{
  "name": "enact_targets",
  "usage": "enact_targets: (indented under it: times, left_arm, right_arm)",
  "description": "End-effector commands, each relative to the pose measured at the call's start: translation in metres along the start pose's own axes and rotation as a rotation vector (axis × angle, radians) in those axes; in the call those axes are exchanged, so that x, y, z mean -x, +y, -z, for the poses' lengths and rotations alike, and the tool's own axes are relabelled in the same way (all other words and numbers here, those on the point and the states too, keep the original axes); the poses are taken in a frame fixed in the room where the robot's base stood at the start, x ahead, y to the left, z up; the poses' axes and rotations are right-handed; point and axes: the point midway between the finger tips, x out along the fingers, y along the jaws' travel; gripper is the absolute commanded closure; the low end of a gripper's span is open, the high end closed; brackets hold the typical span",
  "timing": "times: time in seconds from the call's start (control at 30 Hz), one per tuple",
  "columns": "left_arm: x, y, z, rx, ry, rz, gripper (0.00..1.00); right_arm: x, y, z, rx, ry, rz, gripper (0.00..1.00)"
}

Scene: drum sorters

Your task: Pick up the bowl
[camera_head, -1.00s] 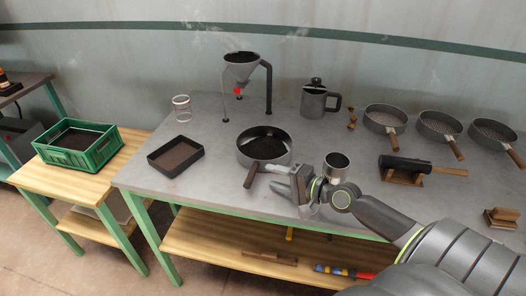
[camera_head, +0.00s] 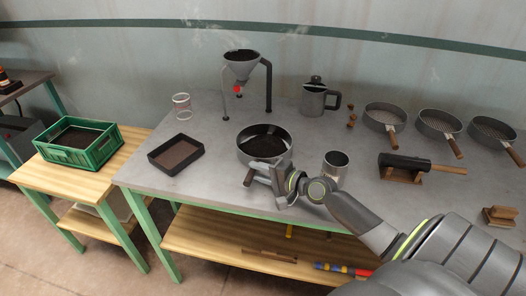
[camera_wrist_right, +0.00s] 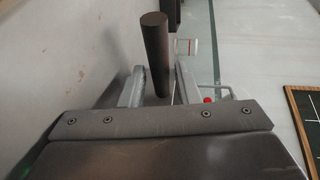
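The bowl (camera_head: 250,154) is a round grey metal pan with dark contents. It sits near the front middle of the grey table, and its brown handle (camera_head: 249,178) points toward the front edge. My right gripper (camera_head: 254,169) is at the handle, just in front of the bowl. In the right wrist view the brown round handle (camera_wrist_right: 155,45) stands between my two fingers (camera_wrist_right: 160,82). The fingers look open, with the handle nearer the left finger; contact is unclear. The bowl's body is not clearly seen there. My left gripper is not in view.
A metal cup (camera_head: 335,170) stands close to my right wrist. A black tray (camera_head: 176,153) lies left of the bowl. A funnel stand (camera_head: 242,68) and a jug (camera_head: 314,101) stand behind. Several sieve pans (camera_head: 385,117) and a dark tool on a wooden rest (camera_head: 405,165) are at right.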

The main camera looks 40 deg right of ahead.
Motion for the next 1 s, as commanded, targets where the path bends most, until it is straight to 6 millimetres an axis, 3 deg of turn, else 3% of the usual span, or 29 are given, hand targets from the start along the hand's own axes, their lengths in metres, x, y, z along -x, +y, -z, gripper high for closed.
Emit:
enact_targets:
  times: [0.03, 0.2, 0.73, 1.0]
  left_arm:
    - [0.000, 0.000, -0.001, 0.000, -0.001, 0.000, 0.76]
    - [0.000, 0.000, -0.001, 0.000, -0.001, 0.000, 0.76]
    - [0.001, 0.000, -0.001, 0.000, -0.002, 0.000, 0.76]
    - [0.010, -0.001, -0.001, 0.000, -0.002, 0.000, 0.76]
  right_arm:
    - [0.000, 0.000, 0.000, 0.000, 0.000, 0.000, 0.78]
    - [0.000, 0.000, 0.000, 0.000, 0.000, 0.000, 1.00]
    - [0.001, -0.003, 0.000, 0.002, 0.000, 0.002, 1.00]
    - [0.004, -0.020, 0.000, 0.005, 0.000, 0.004, 1.00]
